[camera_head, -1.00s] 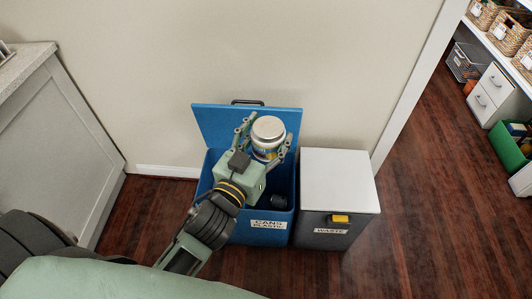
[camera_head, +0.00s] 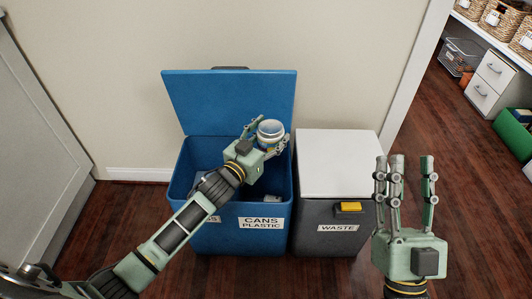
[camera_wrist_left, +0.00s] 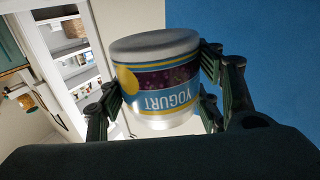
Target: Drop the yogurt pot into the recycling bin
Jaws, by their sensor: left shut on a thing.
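The yogurt pot (camera_head: 270,132) is a small white pot with a blue and yellow label. My left gripper (camera_head: 264,140) is shut on it, over the right part of the open blue recycling bin (camera_head: 240,240), labelled "CANS PLASTIC". In the left wrist view the pot (camera_wrist_left: 160,85) sits between the fingers, its "YOGURT" lettering upside down. The bin's blue lid (camera_head: 230,100) stands raised against the wall. My right gripper (camera_head: 408,180) is open and empty, in front of the waste bin at the right.
The grey waste bin (camera_head: 335,240) with a closed white lid (camera_head: 337,165) and yellow catch stands right beside the recycling bin. Some items lie inside the blue bin. A grey cabinet (camera_head: 35,130) is at the left. Shelves with baskets (camera_head: 495,15) are at the far right. Wooden floor lies in front.

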